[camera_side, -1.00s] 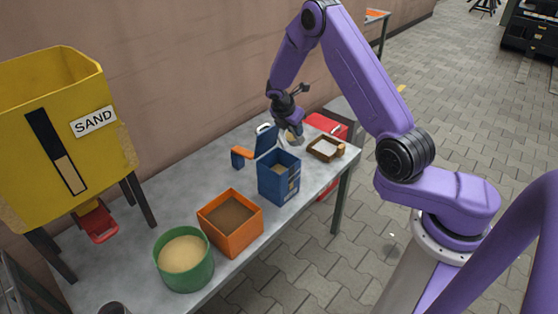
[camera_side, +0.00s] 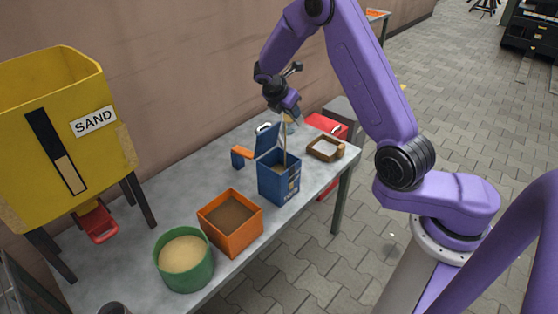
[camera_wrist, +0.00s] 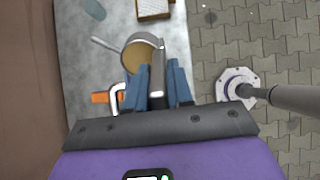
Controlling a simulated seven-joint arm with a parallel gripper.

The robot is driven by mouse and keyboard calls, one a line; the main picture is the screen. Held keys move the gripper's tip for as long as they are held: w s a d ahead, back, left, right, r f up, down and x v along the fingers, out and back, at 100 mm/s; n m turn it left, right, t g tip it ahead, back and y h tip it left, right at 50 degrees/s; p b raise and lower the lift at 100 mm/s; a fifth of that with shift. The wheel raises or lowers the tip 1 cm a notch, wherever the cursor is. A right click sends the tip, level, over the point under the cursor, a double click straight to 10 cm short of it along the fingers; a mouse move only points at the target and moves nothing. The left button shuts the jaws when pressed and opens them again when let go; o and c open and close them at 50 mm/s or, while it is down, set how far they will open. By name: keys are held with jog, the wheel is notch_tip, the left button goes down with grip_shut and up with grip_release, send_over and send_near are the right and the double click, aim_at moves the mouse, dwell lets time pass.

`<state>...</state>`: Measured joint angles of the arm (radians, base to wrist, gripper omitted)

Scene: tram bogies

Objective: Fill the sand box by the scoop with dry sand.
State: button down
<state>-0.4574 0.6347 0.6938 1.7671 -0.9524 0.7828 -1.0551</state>
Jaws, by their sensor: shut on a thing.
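My gripper (camera_side: 289,114) is shut on the grey handle of a scoop (camera_wrist: 158,72), high above the far side of the table. In the wrist view a round grey rim with tan sand inside (camera_wrist: 139,55) shows at the fingertips; it seems to be the scoop's bowl. The blue sand box (camera_side: 279,184) stands upright with its lid (camera_side: 267,139) open, below and slightly left of my gripper. A thin pale streak runs down from my gripper toward its opening; I cannot tell if it is falling sand. A green tub (camera_side: 184,282) holds pale sand (camera_side: 183,254).
An orange bin (camera_side: 232,240) holds darker brown sand. A yellow hopper (camera_side: 60,150) labelled SAND stands at the left. An orange bracket-like thing (camera_side: 242,155) lies behind the blue box. A brown tray (camera_side: 318,155) with white content is at right. The wall borders the table's back.

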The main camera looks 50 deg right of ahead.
jog(key=shift+a+r, duration=0.3)
jog(key=shift+r, duration=0.4)
jog(key=shift+h, duration=0.3)
jog(key=shift+a+f+h, duration=0.15)
jog(key=shift+a+h, duration=0.5)
jog(key=shift+h, duration=0.05)
notch_tip(320, 180, down, 11)
jog(key=a+h, duration=0.1)
jog(key=h, duration=0.1)
dwell(0.7)
jog(key=shift+a+f+h, duration=0.15)
jog(key=shift+a+h, duration=0.2)
jog(key=shift+h, duration=0.35)
dwell(0.5)
jog(key=shift+s+a+f+h, duration=0.1)
jog(key=shift+a+f+h, duration=0.1)
jog(key=shift+f+h, duration=0.3)
jog(key=shift+a+f+h, duration=0.15)
jog(key=shift+f+h, duration=0.25)
jog(key=shift+f, duration=0.2)
jog(key=shift+a+f+h+b, duration=0.2)
jog(key=shift+a+h, duration=0.2)
jog(key=shift+a, duration=0.15)
jog(key=shift+a+f+h+b, duration=0.15)
jog(key=shift+a+h, duration=0.25)
jog(key=shift+a, duration=0.1)
dwell(0.6)
jog(key=shift+a+f+h, duration=0.1)
jog(key=shift+f+h, duration=0.15)
jog(key=shift+h, duration=0.45)
